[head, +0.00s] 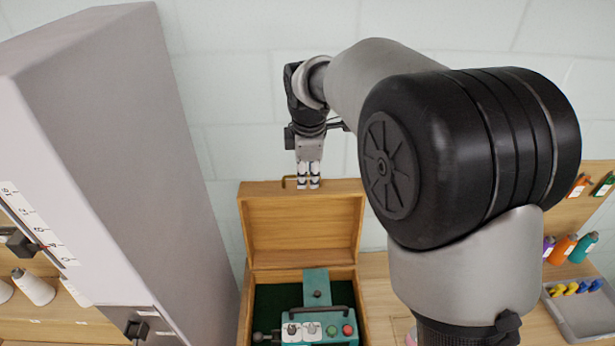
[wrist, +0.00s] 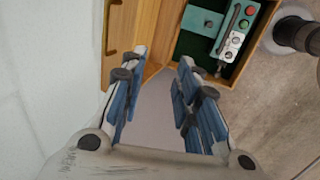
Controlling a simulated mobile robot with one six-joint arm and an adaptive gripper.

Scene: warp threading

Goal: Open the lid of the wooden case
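The wooden case (head: 364,319) stands on the bench with its lid (head: 302,229) raised, standing roughly upright behind the box. A small brass handle (head: 288,183) is on the lid's top edge; it also shows in the wrist view (wrist: 112,25). My gripper (head: 308,186) is at the top edge of the lid, just right of the handle in the head view. In the wrist view my gripper (wrist: 160,68) has its two blue-padded fingers apart with nothing between them. I cannot tell whether a finger touches the lid.
A teal device (head: 316,318) with buttons and a black handle lies in the case on dark green lining. A tall grey cabinet (head: 120,140) stands close on the left. A grey tray (head: 583,312) and coloured bottles (head: 584,246) are at right.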

